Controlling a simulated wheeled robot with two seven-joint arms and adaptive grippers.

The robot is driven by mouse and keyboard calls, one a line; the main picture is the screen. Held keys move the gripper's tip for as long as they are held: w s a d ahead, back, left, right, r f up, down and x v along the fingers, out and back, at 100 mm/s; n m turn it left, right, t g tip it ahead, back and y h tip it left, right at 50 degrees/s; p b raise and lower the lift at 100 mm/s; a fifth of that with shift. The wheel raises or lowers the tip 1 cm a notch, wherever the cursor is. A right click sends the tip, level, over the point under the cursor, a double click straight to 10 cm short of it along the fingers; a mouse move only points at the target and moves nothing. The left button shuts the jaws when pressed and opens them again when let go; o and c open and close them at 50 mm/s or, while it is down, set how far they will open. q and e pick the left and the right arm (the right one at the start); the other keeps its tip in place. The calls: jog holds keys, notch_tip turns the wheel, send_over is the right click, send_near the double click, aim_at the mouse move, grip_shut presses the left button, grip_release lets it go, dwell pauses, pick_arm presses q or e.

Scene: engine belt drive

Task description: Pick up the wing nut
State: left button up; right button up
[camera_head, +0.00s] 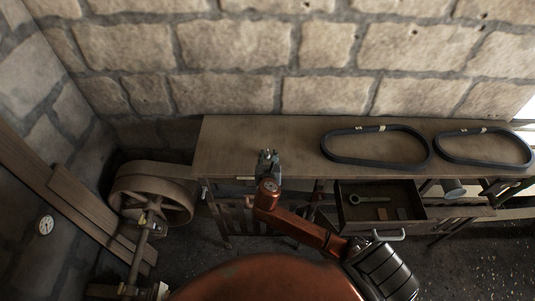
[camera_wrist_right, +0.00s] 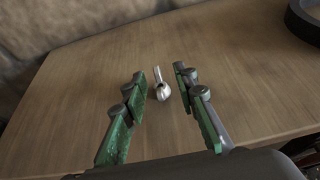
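The wing nut (camera_wrist_right: 162,90) is a small silvery piece with a thin raised wing, lying on the wooden bench top in the right wrist view. My right gripper (camera_wrist_right: 160,76) is open, with one green-and-grey finger on each side of the wing nut and a visible gap to both. In the head view my right gripper (camera_head: 268,156) is over the front left part of the bench (camera_head: 235,137). I cannot make out the wing nut in that view. My left gripper is not in view.
Two dark belts (camera_head: 331,151) (camera_head: 444,151) lie on the right half of the bench. An open drawer (camera_head: 350,211) below holds a wrench (camera_head: 369,199). A belted wheel (camera_head: 160,204) stands at the left. The stone wall (camera_head: 235,45) rises behind the bench.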

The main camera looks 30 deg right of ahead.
aim_at(267, 153)
jog(key=w+f, duration=0.1)
jog(key=w+d+f, duration=0.1)
jog(key=w, duration=0.1)
jog(key=shift+w+p, duration=0.15)
jog(key=shift+p, duration=0.15)
jog(key=shift+w+d+f, duration=0.15)
jog(key=shift+w+d, duration=0.1)
jog(key=shift+w+d+f, duration=0.1)
jog(key=shift+c, duration=0.4)
jog(key=c, duration=0.3)
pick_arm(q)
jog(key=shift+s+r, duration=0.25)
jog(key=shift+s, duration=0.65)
pick_arm(e)
grip_shut()
